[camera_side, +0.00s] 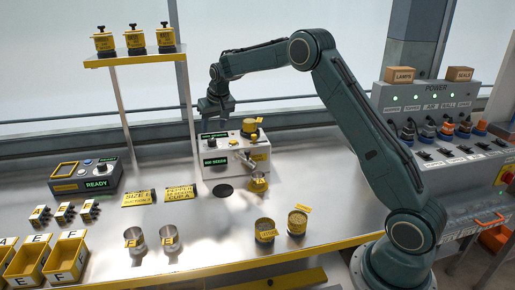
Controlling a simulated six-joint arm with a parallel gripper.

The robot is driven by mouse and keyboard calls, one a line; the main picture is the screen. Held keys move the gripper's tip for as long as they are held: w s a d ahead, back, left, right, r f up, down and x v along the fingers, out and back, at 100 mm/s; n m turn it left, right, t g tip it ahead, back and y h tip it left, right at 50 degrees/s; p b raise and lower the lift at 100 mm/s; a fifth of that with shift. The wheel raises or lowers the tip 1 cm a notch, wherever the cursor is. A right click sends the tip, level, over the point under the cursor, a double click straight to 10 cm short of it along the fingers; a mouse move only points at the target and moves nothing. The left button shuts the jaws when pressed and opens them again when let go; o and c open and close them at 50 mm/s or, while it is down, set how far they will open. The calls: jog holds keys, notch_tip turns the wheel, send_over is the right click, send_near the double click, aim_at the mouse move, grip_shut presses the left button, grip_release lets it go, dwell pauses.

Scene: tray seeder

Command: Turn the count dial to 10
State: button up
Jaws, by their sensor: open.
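The seeder (236,172) is a light box standing on the steel bench in the camera_side view. Its front has a small dark display (215,161) with green text. A yellow and black cap (250,127) stands on its top right. My gripper (214,121) points down, open and empty, just above the top left of the seeder. A dark strip with green marks shows on the seeder's top below it. The count dial is not clearly made out; the gripper may hide it. I cannot tell whether the fingers touch anything.
A spout with a yellow-banded cup (258,183) is at the seeder's front. Two metal cups (137,243) and two seed tins (265,231) stand nearer. A control box (86,177) reading READY is at left. A raised shelf (135,58) holds yellow jars.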

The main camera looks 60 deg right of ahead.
aim_at(212, 139)
jog(key=shift+x, duration=3.15)
jog(key=c, duration=1)
jog(key=shift+o, duration=0.2)
